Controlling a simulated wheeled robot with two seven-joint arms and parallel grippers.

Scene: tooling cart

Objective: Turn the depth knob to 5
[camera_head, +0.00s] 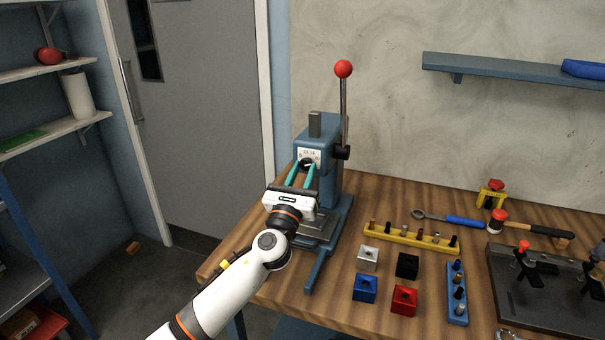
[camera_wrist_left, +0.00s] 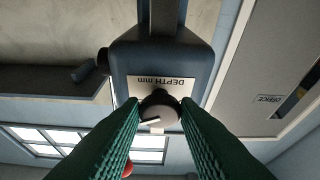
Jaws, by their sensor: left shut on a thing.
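The blue arbor press (camera_head: 327,185) stands at the left end of the wooden bench. On its front is a pale plate (camera_head: 309,153) with the dark depth knob (camera_head: 307,163) below its top edge. My left gripper (camera_head: 302,174) has its green fingers shut on the knob. In the left wrist view, the round black knob (camera_wrist_left: 160,106) sits between the fingertips of the gripper (camera_wrist_left: 160,112). A white line on it points left in that upside-down picture. The plate (camera_wrist_left: 165,86) reads "DEPTH mm" upside down; the scale numbers cannot be read. My right gripper is not in view.
The press lever with its red ball (camera_head: 343,69) rises above the press. A yellow rack (camera_head: 410,237), several coloured blocks (camera_head: 365,288), a blue rack (camera_head: 457,293), a wrench (camera_head: 450,219) and a mallet (camera_head: 530,227) lie to the right. A grey door (camera_head: 190,110) is behind.

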